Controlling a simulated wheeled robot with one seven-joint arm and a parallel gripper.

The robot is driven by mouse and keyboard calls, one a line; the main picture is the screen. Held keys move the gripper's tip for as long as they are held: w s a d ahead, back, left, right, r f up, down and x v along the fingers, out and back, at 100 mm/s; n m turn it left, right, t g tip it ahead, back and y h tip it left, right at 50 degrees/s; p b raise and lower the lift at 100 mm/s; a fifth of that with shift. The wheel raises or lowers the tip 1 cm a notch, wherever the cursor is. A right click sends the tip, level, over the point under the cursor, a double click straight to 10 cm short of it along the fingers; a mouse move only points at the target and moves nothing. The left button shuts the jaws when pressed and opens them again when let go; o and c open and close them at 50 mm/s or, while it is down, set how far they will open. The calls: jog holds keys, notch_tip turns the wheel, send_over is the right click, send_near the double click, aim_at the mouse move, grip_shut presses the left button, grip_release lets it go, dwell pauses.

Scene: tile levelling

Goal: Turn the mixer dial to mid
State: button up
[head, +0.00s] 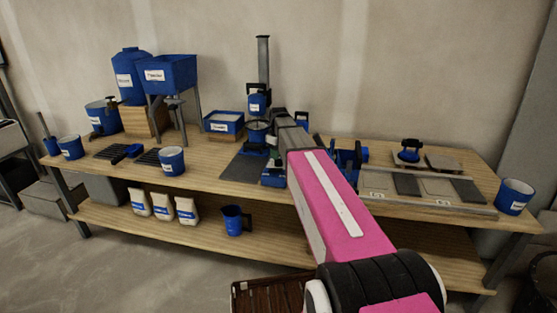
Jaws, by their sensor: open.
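The mixer stands at the back middle of the bench, with a tall dark post (263,58), a blue labelled head (257,103) and a dark base mat (241,168). Small blue parts (272,176) show low at its front. The dial cannot be made out at this size, nor its setting; my arm covers part of this area. My arm reaches from the lower right to the mixer's right side. My gripper (283,123) is at its far end, small and partly hidden, open with nothing seen in it. I cannot tell whether it touches the mixer.
A blue hopper (168,74) on legs, a blue tray (223,122) and a blue bucket (172,160) stand left on the bench. Grey tiles (438,186) and another bucket (514,196) are right. White bags (163,205) and a blue jug (233,220) stand on the lower shelf.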

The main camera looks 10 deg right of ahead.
aim_at(279, 162)
jog(key=shift+f, duration=1.4)
grip_shut()
jog(key=m, duration=0.5)
jog(key=shift+m, duration=0.4)
jog(key=m, duration=0.5)
jog(key=shift+m, duration=0.4)
